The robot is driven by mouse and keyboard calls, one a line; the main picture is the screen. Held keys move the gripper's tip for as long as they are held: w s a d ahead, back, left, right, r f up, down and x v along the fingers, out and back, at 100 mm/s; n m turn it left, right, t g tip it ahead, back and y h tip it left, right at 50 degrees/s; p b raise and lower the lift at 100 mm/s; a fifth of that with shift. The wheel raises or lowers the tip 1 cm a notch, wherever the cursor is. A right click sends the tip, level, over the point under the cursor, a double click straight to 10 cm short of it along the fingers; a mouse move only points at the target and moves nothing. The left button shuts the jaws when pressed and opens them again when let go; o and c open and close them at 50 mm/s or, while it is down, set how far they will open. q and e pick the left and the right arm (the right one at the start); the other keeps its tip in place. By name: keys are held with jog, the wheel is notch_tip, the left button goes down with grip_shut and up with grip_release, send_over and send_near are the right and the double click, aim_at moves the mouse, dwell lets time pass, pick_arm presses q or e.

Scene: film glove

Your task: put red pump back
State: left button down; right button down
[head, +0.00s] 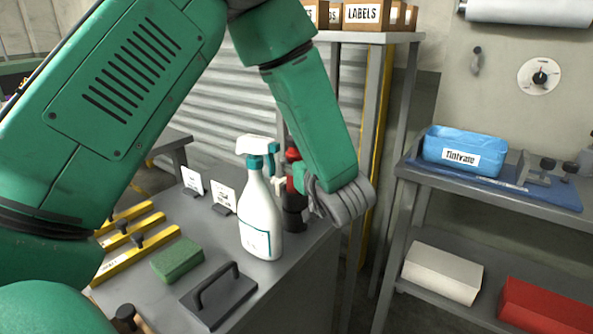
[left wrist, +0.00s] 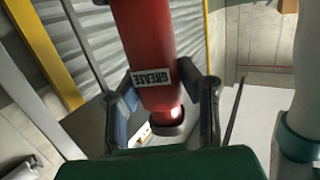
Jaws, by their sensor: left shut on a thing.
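The red pump (head: 292,155) stands roughly upright behind the white spray bottle at the bench's right end in the head view, mostly hidden by the bottle and my gripper. In the left wrist view the red pump (left wrist: 146,40) carries a "GREASE" label and sits between the two fingers. My left gripper (head: 304,188) reaches it from the right and is shut on it; the fingers also show in the left wrist view (left wrist: 162,95). I cannot tell whether the pump's base touches the bench. My right gripper is not in view.
The white spray bottle (head: 260,218) stands close beside the pump. The grey bench (head: 213,232) holds label cards (head: 223,196), a green sponge (head: 178,259), a black handled float (head: 219,296) and yellow levels (head: 128,242). A shelf (head: 413,171) at right bears a blue pack (head: 465,143).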

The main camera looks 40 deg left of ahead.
pick_arm(q)
jog(key=shift+f, duration=0.75)
jog(key=shift+w+a, duration=0.1)
jog(key=shift+a, duration=0.05)
jog(key=shift+f, duration=0.1)
jog(key=c, duration=1.1)
grip_release()
jog(key=shift+c, duration=0.2)
jog(key=shift+d, duration=0.3)
jog(key=p+v, duration=0.1)
jog(key=v, duration=1)
jog(key=shift+s+d, duration=0.25)
